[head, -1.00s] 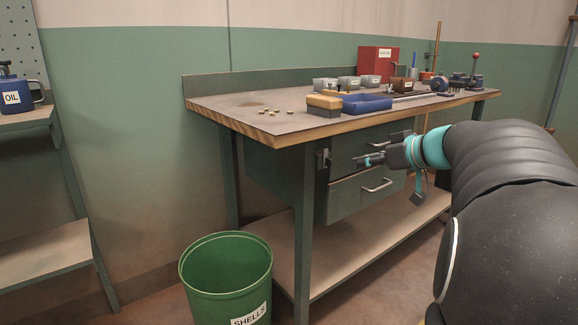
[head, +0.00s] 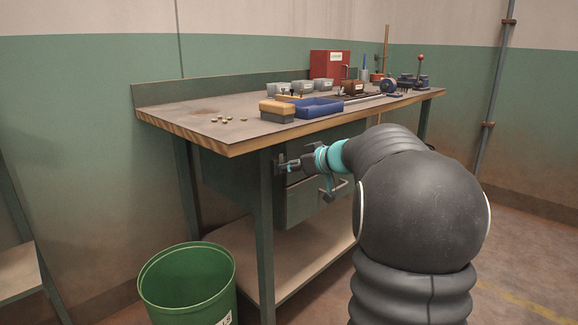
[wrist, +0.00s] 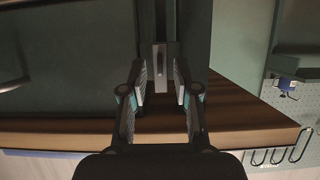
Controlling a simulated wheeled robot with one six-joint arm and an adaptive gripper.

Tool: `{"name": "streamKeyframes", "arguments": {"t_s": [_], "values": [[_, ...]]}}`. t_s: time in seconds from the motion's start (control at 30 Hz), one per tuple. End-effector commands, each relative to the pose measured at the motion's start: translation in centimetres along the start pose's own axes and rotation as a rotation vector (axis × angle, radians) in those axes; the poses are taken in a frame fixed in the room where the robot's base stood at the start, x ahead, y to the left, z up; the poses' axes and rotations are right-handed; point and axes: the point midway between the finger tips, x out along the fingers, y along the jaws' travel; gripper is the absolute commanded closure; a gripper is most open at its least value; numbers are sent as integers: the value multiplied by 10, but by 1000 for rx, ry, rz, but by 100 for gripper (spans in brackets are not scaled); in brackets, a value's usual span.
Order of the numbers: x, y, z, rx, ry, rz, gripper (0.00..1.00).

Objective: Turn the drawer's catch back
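The catch (wrist: 168,60) is a narrow grey metal plate with a dark slot, upright in the wrist view, just beyond my fingertips. My gripper (wrist: 162,84) is open, one finger to each side of the catch's line. Nothing is visibly held, and I cannot tell whether a finger touches the catch. In the head view my gripper (head: 283,164) is at the left front edge of the drawer unit, and it covers most of the catch there. The lower drawer (head: 305,203) is shut, with a bar handle. The upper drawer is largely hidden by my arm.
The bench's wooden edge (head: 245,145) runs just above my gripper. A bench leg (head: 265,240) stands close by on the left. A green bin (head: 190,285) is on the floor. A blue tray (head: 305,107) and several bins sit on the worktop.

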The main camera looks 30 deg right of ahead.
Motion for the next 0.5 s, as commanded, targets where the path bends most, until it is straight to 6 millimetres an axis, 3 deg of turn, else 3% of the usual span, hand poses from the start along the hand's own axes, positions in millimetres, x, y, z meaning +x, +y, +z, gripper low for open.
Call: {"name": "streamKeyframes", "arguments": {"t_s": [0.4, 0.43, 0.5], "values": [[9, 0, 0, 0, 0, 1, 70], [9, 0, 0, 0, 0, 1, 72], [9, 0, 0, 0, 0, 1, 90]]}}
